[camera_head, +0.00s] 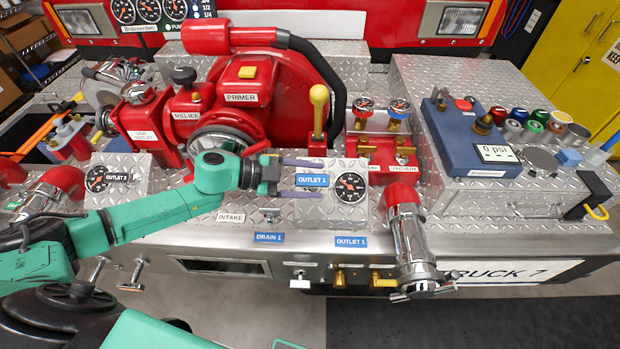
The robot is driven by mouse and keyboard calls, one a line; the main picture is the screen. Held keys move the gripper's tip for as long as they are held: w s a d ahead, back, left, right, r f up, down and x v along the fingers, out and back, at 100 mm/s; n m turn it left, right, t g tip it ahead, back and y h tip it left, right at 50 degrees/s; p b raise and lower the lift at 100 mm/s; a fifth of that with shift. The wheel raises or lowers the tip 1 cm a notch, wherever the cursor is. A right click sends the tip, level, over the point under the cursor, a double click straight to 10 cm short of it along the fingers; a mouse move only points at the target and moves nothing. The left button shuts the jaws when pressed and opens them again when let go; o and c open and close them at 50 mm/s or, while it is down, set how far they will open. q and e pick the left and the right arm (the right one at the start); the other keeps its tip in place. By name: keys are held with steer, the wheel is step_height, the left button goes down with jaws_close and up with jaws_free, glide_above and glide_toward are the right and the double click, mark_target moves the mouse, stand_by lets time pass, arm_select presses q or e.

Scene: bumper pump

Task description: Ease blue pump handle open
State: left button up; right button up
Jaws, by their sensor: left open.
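I cannot make out a handle that is clearly blue. A yellow-knobbed lever (319,108) stands upright on the red pump (285,90). Blue labels mark Drain 1 (270,238) and Outlet 1 (351,242) on the front edge, above a silver handle (299,281) and brass valve handles (383,281). My left gripper (322,178) is open and empty. Its two dark fingers point right, one above and one below the blue Outlet 1 plate (311,180), just left of a round gauge (350,187). Whether they touch the panel is unclear. My right gripper is out of view.
A chrome outlet pipe (409,235) with a red top stands to the right of the gauge. Farther right, a blue tester box (470,140) and several coloured caps (535,125) sit on a metal case (500,205). A second gauge panel (122,178) lies behind my left arm.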

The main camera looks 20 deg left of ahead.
arm_select(q)
steer(key=shift+a, duration=0.1)
steer(key=shift+s+a+f, duration=0.1)
steer(key=shift+a, duration=0.15)
steer(key=b+v, duration=0.1)
steer(key=v, duration=0.3)
steer(key=shift+s+a, duration=0.25)
steer(key=p, duration=0.3)
glide_toward(302, 181)
steer(key=s+a+r, duration=0.1)
steer(key=a+r, duration=0.1)
steer(key=shift+s+f, duration=0.1)
steer(key=shift+f, duration=0.1)
steer(key=shift+a, duration=0.1)
